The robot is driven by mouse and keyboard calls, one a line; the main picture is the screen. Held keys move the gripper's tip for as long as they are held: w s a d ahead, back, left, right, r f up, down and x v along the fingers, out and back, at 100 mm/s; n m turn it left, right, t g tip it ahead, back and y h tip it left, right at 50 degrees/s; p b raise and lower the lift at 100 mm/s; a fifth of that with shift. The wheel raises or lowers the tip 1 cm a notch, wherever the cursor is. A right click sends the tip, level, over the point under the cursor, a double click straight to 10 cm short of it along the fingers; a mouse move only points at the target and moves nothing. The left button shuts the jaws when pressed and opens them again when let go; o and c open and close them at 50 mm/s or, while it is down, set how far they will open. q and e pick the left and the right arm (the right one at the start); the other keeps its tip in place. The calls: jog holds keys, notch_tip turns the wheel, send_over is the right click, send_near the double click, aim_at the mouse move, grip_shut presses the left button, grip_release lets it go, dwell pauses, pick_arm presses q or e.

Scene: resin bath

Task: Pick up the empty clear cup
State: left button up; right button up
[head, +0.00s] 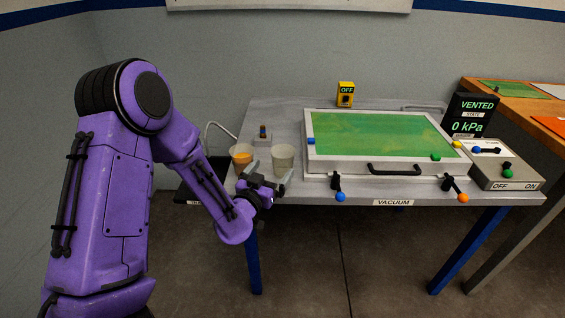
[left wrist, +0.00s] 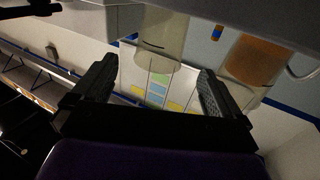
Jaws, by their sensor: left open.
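The empty clear cup (head: 283,156) stands upright near the front left edge of the table. A similar cup with orange liquid (head: 241,158) stands just left of it. My left gripper (head: 268,176) is open in front of the two cups, with its right finger close to the clear cup's lower front. In the left wrist view the clear cup (left wrist: 166,38) appears above the gap between the open fingers (left wrist: 153,82), and the orange cup (left wrist: 256,60) is beyond the right finger. Nothing is held. My right gripper is not in view.
The grey table (head: 290,112) bears a framed green panel (head: 375,133) with a black handle, right of the cups. A small fixture (head: 263,134) stands behind the cups. A yellow OFF box (head: 346,95) is at the back. A control box (head: 500,168) and VENTED display (head: 470,115) are right.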

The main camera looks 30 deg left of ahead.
aim_at(278, 163)
pick_arm(q)
jog(key=w, duration=0.4)
jog(key=w+a+p, duration=0.1)
jog(key=w, duration=0.1)
jog(key=shift+f, duration=0.15)
jog(key=c, duration=1)
